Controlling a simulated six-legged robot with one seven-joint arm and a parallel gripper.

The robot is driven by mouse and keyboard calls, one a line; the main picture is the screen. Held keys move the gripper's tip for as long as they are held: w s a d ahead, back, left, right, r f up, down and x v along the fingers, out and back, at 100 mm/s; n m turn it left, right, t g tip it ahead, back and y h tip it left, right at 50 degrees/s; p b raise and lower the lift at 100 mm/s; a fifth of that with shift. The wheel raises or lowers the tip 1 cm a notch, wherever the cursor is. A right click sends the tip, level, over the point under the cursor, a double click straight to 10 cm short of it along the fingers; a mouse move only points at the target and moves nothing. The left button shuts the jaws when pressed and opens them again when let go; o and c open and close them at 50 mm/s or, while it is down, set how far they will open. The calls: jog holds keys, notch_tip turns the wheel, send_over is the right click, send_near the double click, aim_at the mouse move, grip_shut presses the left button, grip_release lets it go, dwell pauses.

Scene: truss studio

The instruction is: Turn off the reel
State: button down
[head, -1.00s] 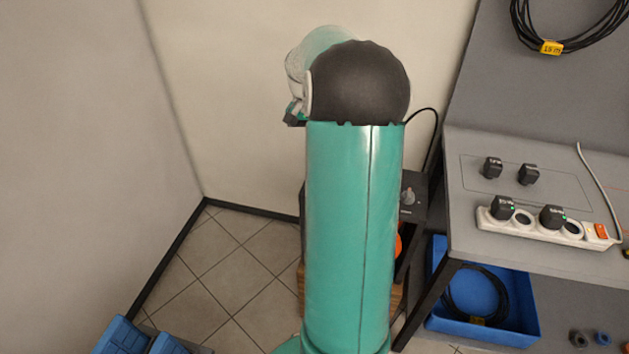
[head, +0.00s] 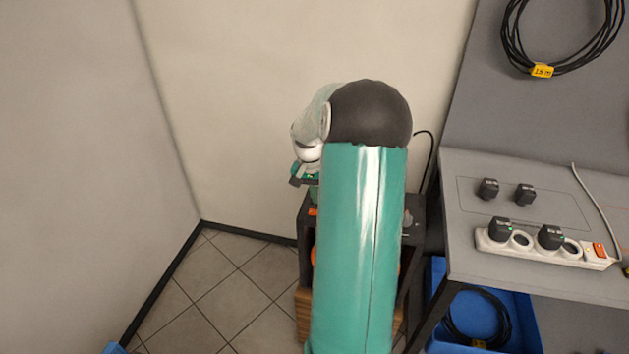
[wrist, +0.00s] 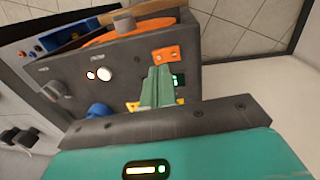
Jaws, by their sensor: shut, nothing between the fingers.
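The reel unit is a dark box; in the wrist view it shows a grey control panel (wrist: 125,85) with an orange disc (wrist: 130,32) behind its top edge. The panel carries an orange rocker switch (wrist: 167,54), a lit white button (wrist: 105,74) with a small amber lamp beside it, a dark knob and a blue knob (wrist: 98,111). My gripper (wrist: 160,70) is shut and empty, its green fingertips just short of the orange switch and partly covering a small green display (wrist: 178,80). Whether they touch the panel is unclear. In the head view my arm hides most of the reel unit (head: 304,225).
A grey bench (head: 500,275) stands to the right with a white power strip (head: 545,249) and several black plugs. A blue crate (head: 525,320) holds black cable below it. A cable coil (head: 510,45) hangs above. Walls close the left and back; tiled floor left of the unit is clear.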

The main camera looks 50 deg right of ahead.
aim_at(315, 212)
jog(key=shift+s+d+f, duration=0.1)
jog(key=shift+s+f, duration=0.1)
jog(key=shift+f, duration=1.45)
